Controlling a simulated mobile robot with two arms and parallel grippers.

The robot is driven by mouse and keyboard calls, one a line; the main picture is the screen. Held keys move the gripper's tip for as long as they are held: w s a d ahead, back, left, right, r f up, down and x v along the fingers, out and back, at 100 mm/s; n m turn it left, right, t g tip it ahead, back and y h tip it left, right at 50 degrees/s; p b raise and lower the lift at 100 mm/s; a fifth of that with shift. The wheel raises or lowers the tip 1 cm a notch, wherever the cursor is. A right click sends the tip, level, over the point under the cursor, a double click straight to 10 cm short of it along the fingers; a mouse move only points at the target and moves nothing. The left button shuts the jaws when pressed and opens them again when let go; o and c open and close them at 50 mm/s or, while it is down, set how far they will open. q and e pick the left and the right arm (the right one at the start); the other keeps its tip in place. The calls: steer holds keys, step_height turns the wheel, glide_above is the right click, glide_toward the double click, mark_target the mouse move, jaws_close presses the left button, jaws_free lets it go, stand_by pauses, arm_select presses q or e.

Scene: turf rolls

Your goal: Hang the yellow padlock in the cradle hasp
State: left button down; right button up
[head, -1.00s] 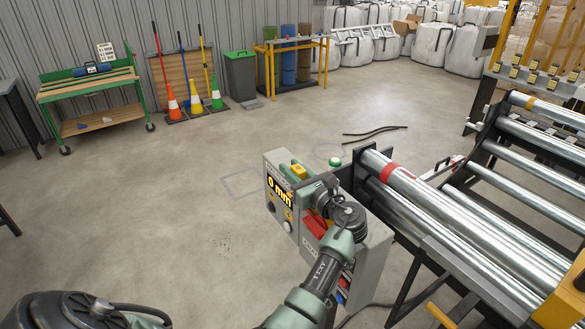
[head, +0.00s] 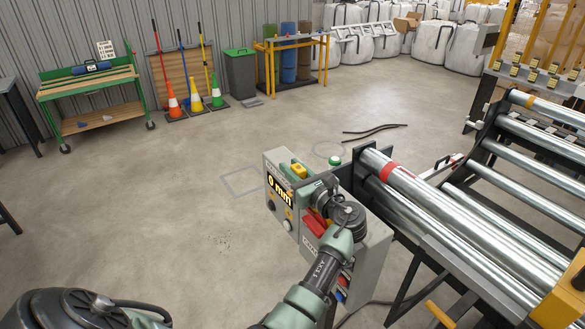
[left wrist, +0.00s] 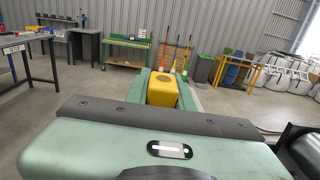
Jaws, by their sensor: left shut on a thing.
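The yellow padlock (head: 299,171) is between the fingers of my left gripper (head: 292,172), in front of the upper part of a grey control box (head: 374,248). In the left wrist view the padlock's yellow body (left wrist: 162,90) sits between both green fingers (left wrist: 161,93); its shackle is hidden. My left gripper is shut on it. Red parts (head: 315,222) show on the box beside my wrist. I cannot make out the cradle hasp for certain; my gripper and wrist cover part of the box front. My right gripper is out of view.
Steel rollers (head: 450,215) stretch to the right. A green cart (head: 100,95), cones (head: 195,100) and a bin (head: 241,77) stand at the back. The floor left of the box is open.

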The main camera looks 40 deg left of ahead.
arm_select(q)
steer(key=shift+p, duration=0.35)
steer(key=shift+f, duration=0.25)
stand_by(0.5)
steer(key=shift+f+b, duration=1.2)
steer(key=shift+f, duration=0.45)
steer(key=shift+f, duration=0.2)
steer(key=shift+s+f+b, duration=0.25)
steer(key=shift+f+b, duration=0.1)
steer(key=shift+f, duration=0.05)
steer(key=shift+r+p, duration=0.45)
steer(key=shift+p, duration=0.15)
steer(key=shift+w+r+p, duration=0.3)
steer(key=shift+r+p, duration=0.2)
steer(key=shift+p, duration=0.05)
steer(key=shift+r+p, duration=0.8)
